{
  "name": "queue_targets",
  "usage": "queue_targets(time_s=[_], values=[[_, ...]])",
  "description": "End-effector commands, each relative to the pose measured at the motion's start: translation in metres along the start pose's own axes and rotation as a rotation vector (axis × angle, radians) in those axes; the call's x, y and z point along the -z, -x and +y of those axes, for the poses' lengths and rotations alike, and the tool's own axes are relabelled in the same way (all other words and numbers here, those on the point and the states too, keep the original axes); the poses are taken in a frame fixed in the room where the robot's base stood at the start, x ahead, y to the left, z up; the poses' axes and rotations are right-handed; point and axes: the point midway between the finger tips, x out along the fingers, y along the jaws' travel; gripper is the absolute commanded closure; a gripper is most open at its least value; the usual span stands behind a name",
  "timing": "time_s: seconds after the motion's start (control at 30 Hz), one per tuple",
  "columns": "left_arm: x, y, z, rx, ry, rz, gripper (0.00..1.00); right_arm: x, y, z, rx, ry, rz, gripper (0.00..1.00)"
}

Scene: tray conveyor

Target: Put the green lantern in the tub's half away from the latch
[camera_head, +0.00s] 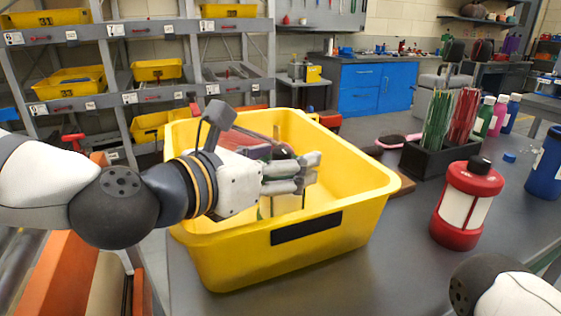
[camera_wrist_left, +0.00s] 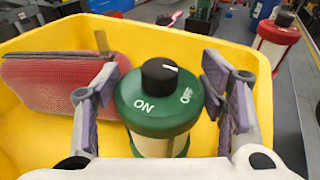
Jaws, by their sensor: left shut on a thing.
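The green lantern (camera_wrist_left: 160,115) has a black knob on a green cap marked ON and OFF and a pale body. It is upright between the fingers of my left gripper (camera_head: 300,174), which is shut on it inside the yellow tub (camera_head: 215,262). In the head view my gripper mostly hides the lantern. The tub stands on the grey bench, with a dark plate (camera_head: 306,228) on its near wall; I cannot tell whether this is the latch. My right gripper is out of view.
A reddish mesh-covered item (camera_wrist_left: 60,85) lies in the tub, left of the lantern in the wrist view. A red lantern (camera_head: 467,203) stands on the bench to the right. Behind it is a dark holder (camera_head: 428,160) with green and red sticks. Bare bench shows between tub and red lantern.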

Motion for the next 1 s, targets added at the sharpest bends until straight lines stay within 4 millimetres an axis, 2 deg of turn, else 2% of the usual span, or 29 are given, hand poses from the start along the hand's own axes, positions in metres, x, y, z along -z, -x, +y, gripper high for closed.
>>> queue_targets(time_s=[0.13,0.17,0.23,0.67,0.93,0.97,1.0], values=[[0.002,-0.001,0.000,0.000,0.000,-0.001,0.95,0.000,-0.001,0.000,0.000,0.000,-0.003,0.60],[0.003,-0.001,0.000,0.000,0.000,0.001,0.34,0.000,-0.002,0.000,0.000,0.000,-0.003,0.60],[0.002,0.000,0.000,0.000,-0.001,0.000,0.18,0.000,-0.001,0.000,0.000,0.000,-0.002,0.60],[-0.002,0.005,0.000,0.000,-0.001,-0.001,0.16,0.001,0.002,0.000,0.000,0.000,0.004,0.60],[-0.004,0.061,0.000,-0.001,0.000,-0.004,0.16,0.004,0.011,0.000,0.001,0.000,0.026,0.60],[-0.006,0.068,0.000,-0.001,0.000,-0.004,0.16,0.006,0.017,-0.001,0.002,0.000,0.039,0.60],[-0.012,0.077,0.000,-0.003,-0.005,-0.009,0.16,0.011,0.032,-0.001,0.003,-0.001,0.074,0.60]])
